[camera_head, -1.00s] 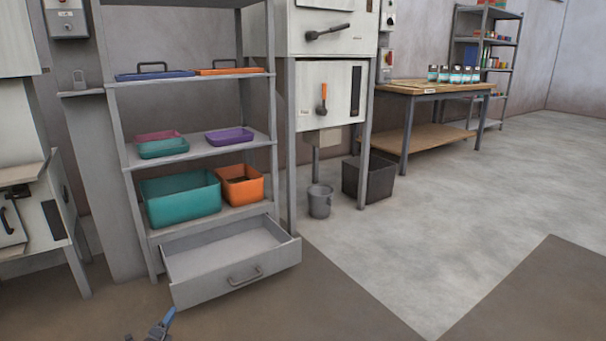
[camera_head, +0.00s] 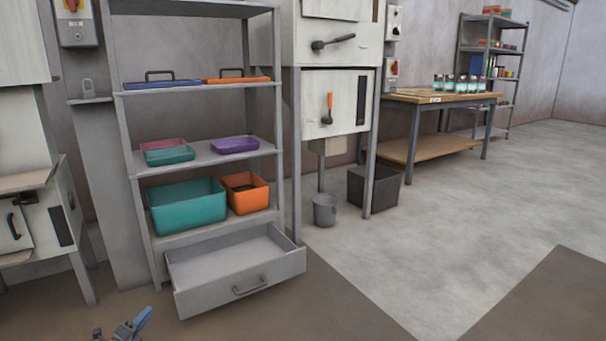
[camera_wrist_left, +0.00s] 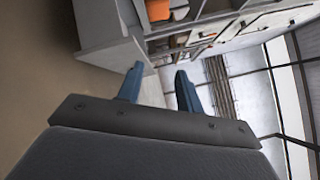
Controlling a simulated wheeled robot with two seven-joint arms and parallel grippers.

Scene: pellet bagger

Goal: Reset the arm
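My left gripper (camera_head: 122,330) shows at the bottom left of the head view, low in front of the shelf unit and left of the open drawer. In the left wrist view its two blue fingers (camera_wrist_left: 158,88) stand apart with nothing between them, so it is open and empty. The left arm behind it is mostly out of the head view. My right gripper is in neither view.
A grey shelf unit (camera_head: 205,90) holds trays and bins. Its empty bottom drawer (camera_head: 238,284) is pulled out. A grey bucket (camera_head: 325,210), a dark bin (camera_head: 373,188) and a wooden workbench (camera_head: 440,97) stand to the right. The right floor is clear.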

